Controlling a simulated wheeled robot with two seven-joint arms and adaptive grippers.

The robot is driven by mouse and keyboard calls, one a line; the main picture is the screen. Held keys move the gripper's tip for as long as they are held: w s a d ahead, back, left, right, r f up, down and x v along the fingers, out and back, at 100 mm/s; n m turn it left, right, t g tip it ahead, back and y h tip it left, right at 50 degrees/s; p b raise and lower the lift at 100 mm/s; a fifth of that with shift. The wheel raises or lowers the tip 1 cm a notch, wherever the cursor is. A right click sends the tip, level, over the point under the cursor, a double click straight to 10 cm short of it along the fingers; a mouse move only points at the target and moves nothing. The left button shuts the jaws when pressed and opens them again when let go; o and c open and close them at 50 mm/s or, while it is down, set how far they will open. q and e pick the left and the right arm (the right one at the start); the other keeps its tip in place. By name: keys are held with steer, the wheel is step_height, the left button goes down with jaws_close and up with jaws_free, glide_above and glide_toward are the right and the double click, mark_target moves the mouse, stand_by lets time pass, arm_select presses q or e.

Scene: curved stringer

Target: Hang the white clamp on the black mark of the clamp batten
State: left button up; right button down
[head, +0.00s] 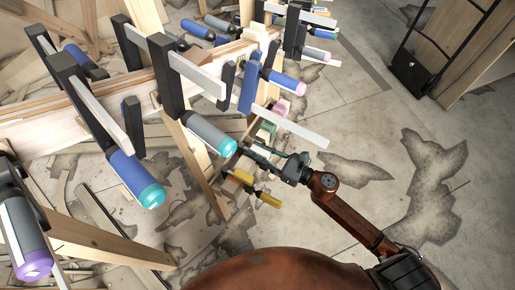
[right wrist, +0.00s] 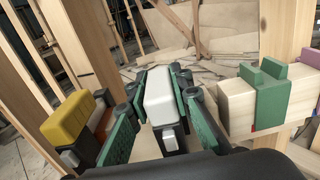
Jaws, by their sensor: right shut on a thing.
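My right gripper (head: 262,156) is beside the clamp batten, under the big curved wooden piece. In the right wrist view its green-padded fingers (right wrist: 156,108) are shut on the white clamp (right wrist: 158,88), with the white top up between them. The clamp batten (right wrist: 236,108) is a pale wooden bar at the right of that view; its stretch behind the gripper is hidden. I cannot tell whether the white clamp touches the batten. I cannot make out the black mark. My left gripper is not in view.
A green clamp (right wrist: 264,95) sits on the batten right of the gripper, with a pink clamp (right wrist: 308,58) beyond. A yellow clamp (right wrist: 75,122) is close on the left. Large bar clamps with blue handles (head: 138,178) crowd the curved piece (head: 140,88) above. The floor at right is open.

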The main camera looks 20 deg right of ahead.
steer(key=shift+r, duration=0.15)
steer(key=c, duration=1.7)
jaws_free()
steer(key=shift+o, duration=0.2)
steer(key=shift+s+d, duration=0.15)
steer(key=shift+s, duration=0.05)
steer(key=v, duration=1.1)
steer(key=shift+s+d, duration=0.15)
steer(key=shift+s, duration=0.1)
